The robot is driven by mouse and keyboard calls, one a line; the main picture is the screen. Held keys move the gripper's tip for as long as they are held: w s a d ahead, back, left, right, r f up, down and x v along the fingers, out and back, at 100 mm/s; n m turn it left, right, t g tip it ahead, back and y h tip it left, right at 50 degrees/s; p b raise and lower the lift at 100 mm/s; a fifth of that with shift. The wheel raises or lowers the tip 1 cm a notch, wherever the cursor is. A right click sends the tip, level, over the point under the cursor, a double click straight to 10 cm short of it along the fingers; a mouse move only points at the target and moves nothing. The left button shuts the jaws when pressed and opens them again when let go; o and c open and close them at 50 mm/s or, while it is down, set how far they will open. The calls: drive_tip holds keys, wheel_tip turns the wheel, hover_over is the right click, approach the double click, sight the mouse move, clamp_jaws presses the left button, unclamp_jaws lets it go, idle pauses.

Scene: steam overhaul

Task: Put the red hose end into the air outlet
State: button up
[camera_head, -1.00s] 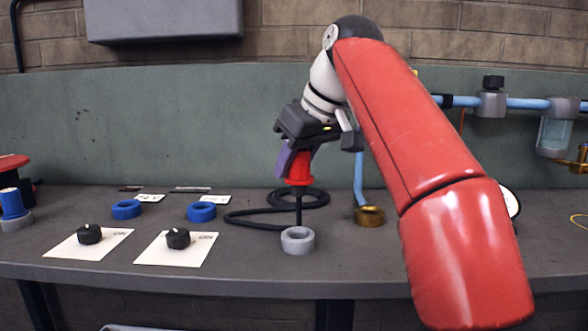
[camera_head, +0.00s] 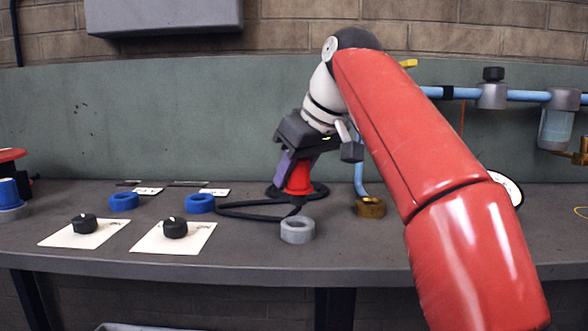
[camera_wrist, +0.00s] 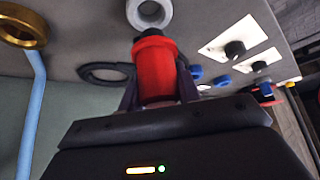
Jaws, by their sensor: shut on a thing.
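My gripper (camera_head: 296,170) is shut on the red hose end (camera_head: 298,181), with purple fingers on either side of it. The wrist view also shows the red hose end (camera_wrist: 155,72) between the fingers, its black tip pointing towards a grey ring (camera_wrist: 150,12). In the head view the tip is just above and behind the grey ring (camera_head: 297,230); whether they touch cannot be told. A brass ring (camera_head: 370,208) with a light blue pipe running down to it, apparently the air outlet, stands to the right. It also shows in the wrist view (camera_wrist: 22,27).
A black hose (camera_head: 240,212) lies looped on the grey bench (camera_head: 260,258) behind and left of the grey ring. Two blue rings (camera_head: 124,202) and two black knobs (camera_head: 175,228) on white cards stand at left. A light blue pipe line (camera_head: 528,96) runs at right.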

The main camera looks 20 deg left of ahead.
drive_tip(key=w+d+p, duration=0.3)
drive_tip(key=w+d, duration=0.5)
drive_tip(key=w, duration=0.1)
idle(0.5)
